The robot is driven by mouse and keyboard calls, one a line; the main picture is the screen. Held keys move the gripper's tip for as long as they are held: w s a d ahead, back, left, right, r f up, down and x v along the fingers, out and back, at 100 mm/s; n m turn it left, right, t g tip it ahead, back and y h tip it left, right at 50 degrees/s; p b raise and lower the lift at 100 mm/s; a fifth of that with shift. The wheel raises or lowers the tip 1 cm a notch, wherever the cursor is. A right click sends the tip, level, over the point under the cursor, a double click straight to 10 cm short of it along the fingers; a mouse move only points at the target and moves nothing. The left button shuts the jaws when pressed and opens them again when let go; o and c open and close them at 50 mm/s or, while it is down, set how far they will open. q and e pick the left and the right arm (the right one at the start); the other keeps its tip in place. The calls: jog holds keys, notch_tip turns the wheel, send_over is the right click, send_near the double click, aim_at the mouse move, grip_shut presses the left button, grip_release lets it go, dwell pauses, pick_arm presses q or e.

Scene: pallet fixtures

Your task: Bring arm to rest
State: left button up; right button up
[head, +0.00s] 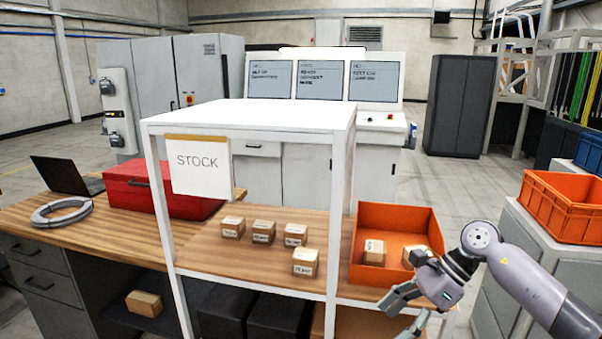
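My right arm comes in from the right. Its gripper (402,316) is at the lower right, in front of the orange bin (393,218) on the wooden bench. Its two fingers are spread apart with nothing seen between them; the lower finger is cut by the bottom edge. The bin holds two small cardboard boxes, one at the left (374,252) and one at the right (416,257), which my gripper's wrist partly hides. My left gripper is not in view.
A white frame with a STOCK sign (200,168) stands over the bench, with several small boxes (263,232) under it. A red toolbox (165,188), cable coil (62,212) and laptop (66,175) are at left. Another orange crate (567,207) stands on a grey cabinet at right.

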jog(key=w+a+f+m+t+y, duration=0.2)
jog(key=w+a+f+m+y, duration=0.1)
jog(key=a+f+m+y, duration=0.35)
jog(key=w+f+m+t, duration=0.4)
jog(key=f+m+t, duration=0.4)
jog(key=m, duration=0.5)
jog(key=s+d+f+m+t+h, duration=0.1)
jog(key=s+d+f+m+h, duration=0.15)
jog(key=f+m, duration=0.4)
jog(key=s+d+f+m+t+h, duration=0.1)
jog(key=s+d+f+m+h, duration=0.2)
jog(key=f, duration=0.6)
jog(key=s+d+f+m+t+h, duration=0.1)
jog(key=d+f+m+h, duration=0.2)
jog(key=f+m, duration=0.4)
jog(key=s+d+f+m+g+h, duration=0.25)
jog(key=s+f+m+g, duration=0.2)
jog(key=s+f, duration=0.9)
jog(key=s+d+f+m+g+h, duration=0.25)
jog(key=s+f+m, duration=0.55)
jog(key=s, duration=0.9)
jog(key=s+a+f+g, duration=0.1)
jog(key=s+f+g, duration=0.1)
jog(key=s, duration=0.6)
jog(key=s+a+f+m+g+h, duration=0.1)
jog(key=s+f+g, duration=0.1)
jog(key=s, duration=0.7)
jog(key=shift+f, duration=0.6)
jog(key=shift+m, duration=0.25)
